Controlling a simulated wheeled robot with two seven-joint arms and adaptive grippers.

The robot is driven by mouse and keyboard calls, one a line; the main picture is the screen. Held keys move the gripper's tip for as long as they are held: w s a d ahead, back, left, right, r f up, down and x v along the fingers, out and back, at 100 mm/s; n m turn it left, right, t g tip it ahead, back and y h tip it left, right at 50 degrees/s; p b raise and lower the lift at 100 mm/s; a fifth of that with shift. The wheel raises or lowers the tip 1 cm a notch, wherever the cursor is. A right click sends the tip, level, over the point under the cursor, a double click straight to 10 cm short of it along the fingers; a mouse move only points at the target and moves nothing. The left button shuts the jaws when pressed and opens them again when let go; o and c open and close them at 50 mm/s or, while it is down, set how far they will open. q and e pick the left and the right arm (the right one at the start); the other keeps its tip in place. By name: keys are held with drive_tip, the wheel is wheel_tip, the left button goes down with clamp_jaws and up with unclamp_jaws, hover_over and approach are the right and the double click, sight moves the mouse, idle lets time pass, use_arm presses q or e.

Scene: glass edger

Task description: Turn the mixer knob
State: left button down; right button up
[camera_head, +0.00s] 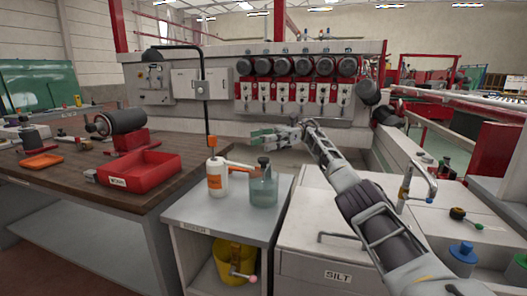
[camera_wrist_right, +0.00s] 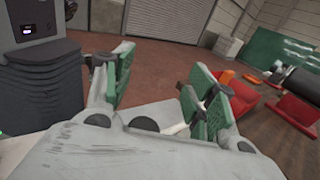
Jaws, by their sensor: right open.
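My right gripper (camera_head: 276,137) is at the end of the arm that comes in from the right, above the back of a grey cabinet (camera_head: 222,210). Its green-padded fingers are spread apart with nothing held between them, as the right wrist view (camera_wrist_right: 160,88) shows. I cannot tell for sure which part is the mixer knob. A yellow bucket (camera_head: 228,262) stands inside the open cabinet, below and left of the gripper. A crank-like piece with a pink end (camera_head: 252,279) shows at the bucket's front. My left gripper is not in view.
A white-and-orange bottle (camera_head: 216,178) and a translucent bottle (camera_head: 264,188) stand on the cabinet, near the gripper. A red tray (camera_head: 140,182) lies on the wooden bench at left. The SILT unit (camera_head: 312,268) is at right. A machine with several knobs stands behind.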

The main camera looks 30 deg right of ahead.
drive_tip(key=shift+r, duration=1.45)
